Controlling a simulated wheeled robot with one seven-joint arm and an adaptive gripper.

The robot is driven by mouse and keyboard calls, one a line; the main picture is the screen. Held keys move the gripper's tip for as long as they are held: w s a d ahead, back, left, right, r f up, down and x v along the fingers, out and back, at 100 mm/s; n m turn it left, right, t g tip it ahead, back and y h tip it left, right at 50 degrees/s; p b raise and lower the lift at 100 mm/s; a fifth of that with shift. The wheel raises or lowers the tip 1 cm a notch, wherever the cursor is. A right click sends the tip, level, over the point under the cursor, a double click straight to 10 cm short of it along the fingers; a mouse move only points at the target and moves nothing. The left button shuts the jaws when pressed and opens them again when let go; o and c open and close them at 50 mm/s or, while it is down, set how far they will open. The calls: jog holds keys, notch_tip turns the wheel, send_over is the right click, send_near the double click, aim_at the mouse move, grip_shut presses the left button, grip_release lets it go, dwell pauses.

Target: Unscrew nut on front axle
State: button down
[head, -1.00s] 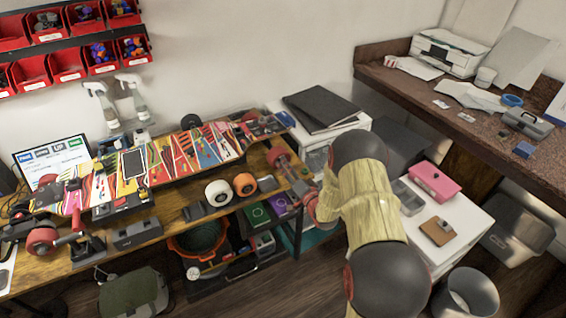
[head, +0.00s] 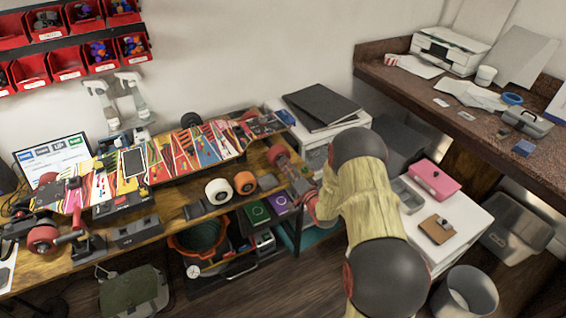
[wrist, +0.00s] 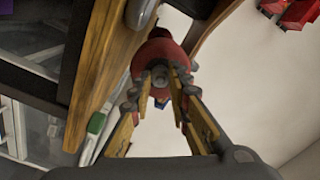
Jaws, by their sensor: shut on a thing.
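The skateboard (head: 197,150), with a colourful patterned deck, lies along the workbench. Its red front wheel (head: 277,155) is at the right end, and the same wheel fills the centre of the wrist view (wrist: 160,52). My gripper (head: 294,176) reaches to this wheel from the lower right. In the wrist view my gripper (wrist: 159,82) has its fingers on both sides of the round grey nut (wrist: 160,74) at the axle end. The fingers are shut on it. The nut is too small to make out in the head view.
A white wheel (head: 218,191) and an orange wheel (head: 244,182) stand on the bench (head: 170,215) below the deck. A white cabinet (head: 470,225) with a pink box (head: 434,180) is right of my arm. A bin (head: 466,295) stands on the floor.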

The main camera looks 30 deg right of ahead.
jog(key=n+b, duration=0.2)
jog(key=shift+f+n, duration=0.15)
jog(key=shift+n, duration=0.25)
jog(key=n+b, duration=0.1)
jog(key=n, duration=0.1)
jog(key=shift+n+b, duration=0.3)
jog(key=shift+n, duration=0.3)
jog(key=n, duration=0.3)
jog(key=shift+r, duration=0.2)
jog(key=shift+n, duration=1.2)
